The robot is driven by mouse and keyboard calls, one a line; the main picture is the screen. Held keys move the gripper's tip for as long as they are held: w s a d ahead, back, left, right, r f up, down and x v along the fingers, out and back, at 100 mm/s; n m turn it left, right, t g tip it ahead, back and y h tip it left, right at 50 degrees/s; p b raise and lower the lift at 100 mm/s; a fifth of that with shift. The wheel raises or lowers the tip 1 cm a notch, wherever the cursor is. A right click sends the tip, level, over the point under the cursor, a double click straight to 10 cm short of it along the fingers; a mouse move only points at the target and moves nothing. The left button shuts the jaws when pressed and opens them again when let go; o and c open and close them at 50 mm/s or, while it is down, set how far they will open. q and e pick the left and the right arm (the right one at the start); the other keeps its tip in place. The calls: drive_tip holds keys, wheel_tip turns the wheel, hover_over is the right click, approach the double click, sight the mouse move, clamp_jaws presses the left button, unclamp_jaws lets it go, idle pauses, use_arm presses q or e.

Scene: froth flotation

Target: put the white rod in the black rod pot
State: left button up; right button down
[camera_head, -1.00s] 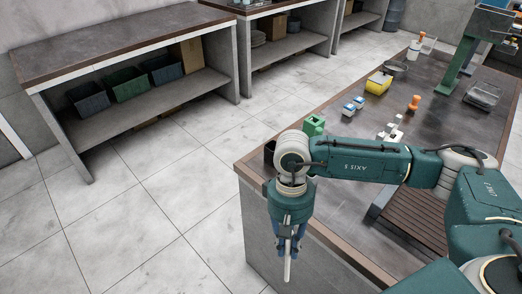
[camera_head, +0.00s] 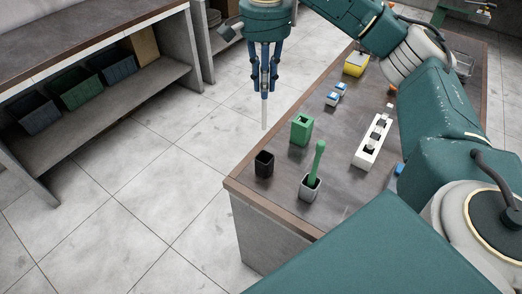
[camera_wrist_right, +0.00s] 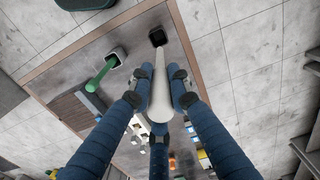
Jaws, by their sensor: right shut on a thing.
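My right gripper (camera_head: 265,88) is shut on the white rod (camera_head: 264,114), which hangs upright below the fingers in the head view. In the right wrist view the white rod (camera_wrist_right: 161,82) is between the blue fingers of the right gripper (camera_wrist_right: 160,88). The black rod pot (camera_head: 263,164) stands at the table's near left corner and looks empty. It also shows in the right wrist view (camera_wrist_right: 157,37), near the rod's far end. The rod is above and apart from the pot. My left gripper is not in view.
A grey pot (camera_head: 309,188) with a green-handled tool (camera_head: 317,160) stands right of the black pot. A yellow container (camera_head: 355,64) is farther back.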

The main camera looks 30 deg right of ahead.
hover_over(265, 126)
wheel_tip(265, 126, down, 7)
wheel_tip(265, 126, down, 7)
drive_tip(key=shift+w+d+r+p, duration=0.1)
drive_tip(key=shift+w+r+p, duration=0.1)
drive_tip(key=shift+p, duration=0.15)
drive_tip(key=shift+s+f, duration=0.15)
drive_tip(key=shift+f, duration=0.8)
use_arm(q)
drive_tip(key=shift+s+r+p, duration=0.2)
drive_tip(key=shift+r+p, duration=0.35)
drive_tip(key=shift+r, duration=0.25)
use_arm(e)
wheel_tip(265, 126, down, 3)
drive_tip(key=shift+r, duration=0.1)
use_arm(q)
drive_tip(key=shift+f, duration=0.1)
use_arm(e)
drive_tip(key=shift+f, duration=0.3)
drive_tip(key=c, duration=1.6)
unclamp_jaws()
drive_tip(key=shift+r, duration=0.1)
drive_tip(key=shift+c, duration=0.2)
drive_tip(key=shift+r, duration=0.15)
